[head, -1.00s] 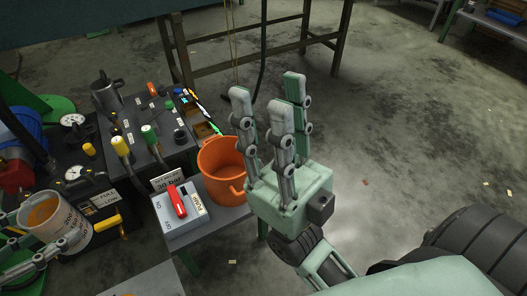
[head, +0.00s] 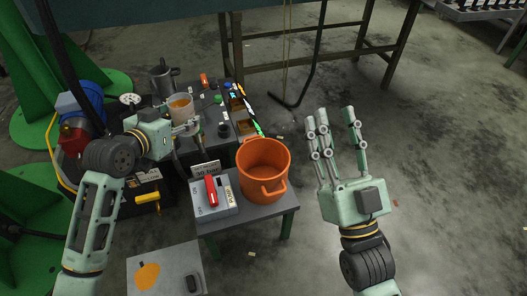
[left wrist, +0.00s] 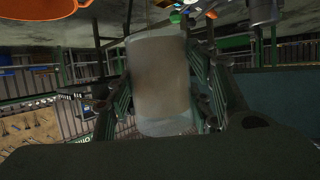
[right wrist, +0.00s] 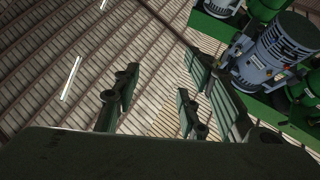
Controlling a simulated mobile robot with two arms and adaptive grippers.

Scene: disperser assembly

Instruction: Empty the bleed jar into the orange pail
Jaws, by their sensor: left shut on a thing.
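The bleed jar (head: 181,109), a translucent cup with orange contents visible at its top, looks about upright in the head view. My left gripper (head: 190,127) is shut on it and holds it in front of the control bench, left of the pail. In the left wrist view the jar (left wrist: 158,82) fills the space between the fingers. The orange pail (head: 263,168) stands upright on a small grey stand, with its handle at the front; its rim also shows in the left wrist view (left wrist: 40,10). My right gripper (head: 337,140) is open and empty, fingers up, right of the pail.
A grey switch box (head: 214,200) with a red lever sits left of the pail on the stand (head: 262,210). The bench (head: 208,150) behind carries knobs, a metal can (head: 163,78) and gauges. A plate with an orange patch (head: 187,268) is at front left. Floor at right is clear.

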